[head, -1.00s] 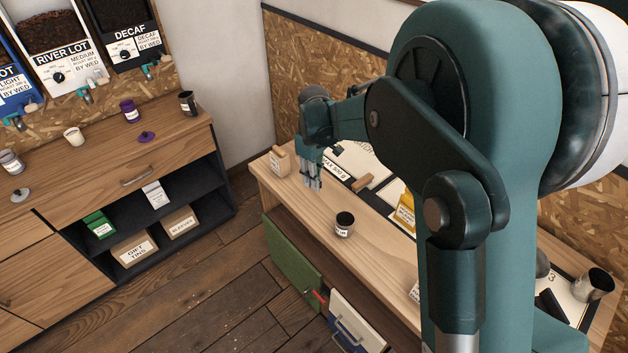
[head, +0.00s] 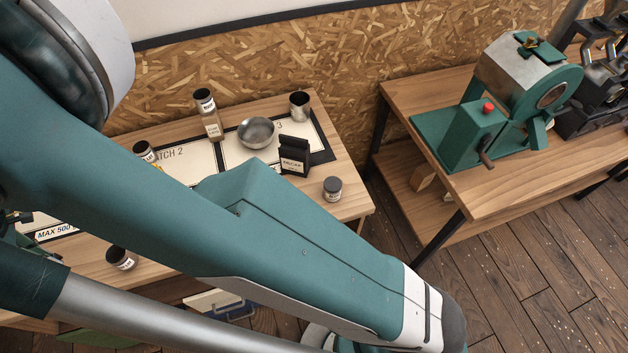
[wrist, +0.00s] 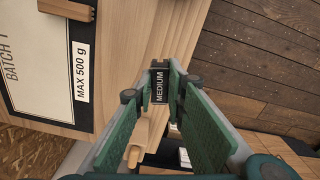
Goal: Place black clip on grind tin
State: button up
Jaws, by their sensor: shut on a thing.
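In the wrist view, my gripper (wrist: 160,88) is shut on the black clip (wrist: 159,65), a small dark piece with the word MEDIUM in white letters, between its green fingers. It is held above the wooden table. My gripper's fingertips are not visible in the head view, where my arm crosses the picture. A small dark-topped tin (head: 122,258) with a white label stands near the table's front edge. Another tin (head: 333,188) stands at the table's right end. The labels are too small to read, so I cannot tell which is the grind tin.
The wrist view shows a white batch mat (wrist: 45,60) and a pale wooden piece (wrist: 138,135). A green roaster (head: 505,110) sits on another table.

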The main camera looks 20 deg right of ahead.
notch_tip(320, 180, up, 12)
jog(key=w+d+r+m, duration=0.1)
jog(key=w+d+m, duration=0.3)
jog(key=d, duration=0.9)
jog(key=w+d+r+m, duration=0.1)
jog(key=w+d+m, duration=0.1)
jog(key=w+d, duration=0.8)
jog(key=w+d+r+m, duration=0.1)
jog(key=w+d+m, duration=0.15)
jog(key=d, duration=1.35)
jog(key=s+d+m+p, duration=0.1)
jog(key=d+m, duration=0.2)
jog(key=d, duration=0.8)
jog(key=s+d+m, duration=0.2)
jog(key=d+m, duration=0.1)
jog(key=d, duration=0.9)
jog(key=s+d+f+m+p, duration=0.1)
jog(key=s+d+f+m, duration=0.15)
jog(key=s+d, duration=0.55)
jog(key=s+d+f+m, duration=0.1)
jog(key=s+d+m, duration=0.3)
jog(key=d, duration=0.8)
jog(key=shift+a+f, duration=0.15)
jog(key=shift+f, duration=1.05)
jog(key=shift+a+f, duration=0.1)
jog(key=shift+f, duration=1.05)
jog(key=shift+f, duration=0.15)
